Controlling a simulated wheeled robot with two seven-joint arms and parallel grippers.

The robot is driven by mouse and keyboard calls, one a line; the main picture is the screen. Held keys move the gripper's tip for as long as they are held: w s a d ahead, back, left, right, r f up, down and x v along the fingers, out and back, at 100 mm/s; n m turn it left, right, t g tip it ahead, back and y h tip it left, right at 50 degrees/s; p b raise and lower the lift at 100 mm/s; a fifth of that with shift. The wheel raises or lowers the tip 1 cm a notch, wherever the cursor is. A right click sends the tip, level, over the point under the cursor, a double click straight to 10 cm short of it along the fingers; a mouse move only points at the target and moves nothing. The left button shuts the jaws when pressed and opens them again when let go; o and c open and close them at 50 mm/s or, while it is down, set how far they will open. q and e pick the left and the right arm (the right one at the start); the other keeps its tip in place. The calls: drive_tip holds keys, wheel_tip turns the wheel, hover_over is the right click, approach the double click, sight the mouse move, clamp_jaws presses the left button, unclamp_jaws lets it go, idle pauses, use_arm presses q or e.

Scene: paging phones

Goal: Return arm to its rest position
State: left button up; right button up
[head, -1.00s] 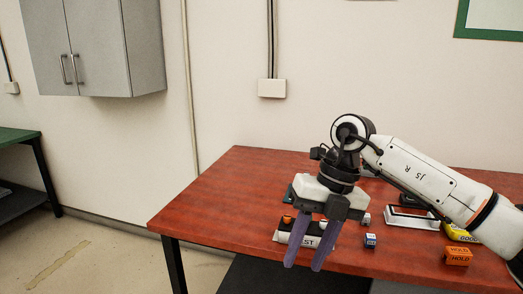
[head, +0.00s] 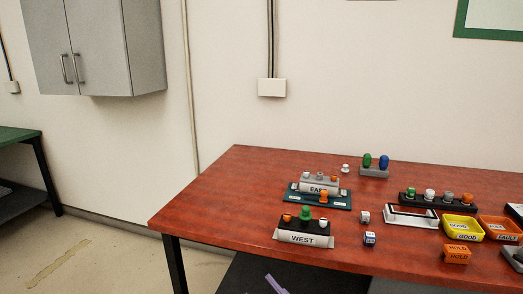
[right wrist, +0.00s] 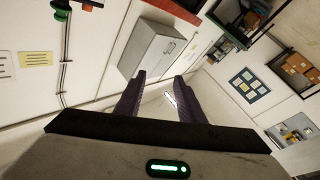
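My right gripper (right wrist: 160,77) shows in the right wrist view with its two purple fingers apart and nothing between them. It faces the room, with walls and a grey cabinet beyond. In the head view only a purple fingertip (head: 276,284) shows at the bottom edge, in front of the red table (head: 210,215). The rest of my right arm is out of the head view. My left gripper is in neither view.
On the table stand the WEST holder (head: 303,239), the EAST holder (head: 318,187), a HOLD block (head: 457,254), a yellow GOOD tray (head: 464,235) and an orange FAULT tray (head: 507,238). A grey wall cabinet (head: 145,45) hangs at the left.

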drive_tip(key=s+d+f+m+g+h, duration=0.1)
drive_tip(key=s+d+f+m+h, duration=0.35)
drive_tip(key=f, duration=0.35)
drive_tip(key=s+d+f+m+g+h, duration=0.1)
drive_tip(key=s+d+f+m+h, duration=0.3)
drive_tip(key=f, duration=0.5)
drive_tip(key=s+d+f+m+g+h, duration=0.1)
drive_tip(key=s+d+f+g, duration=0.4)
drive_tip(key=s+f, duration=0.5)
drive_tip(key=s+d+m, duration=0.1)
drive_tip(key=s+d, duration=0.1)
drive_tip(key=shift+s+f+g+h, duration=0.3)
drive_tip(key=shift+s+h, duration=0.05)
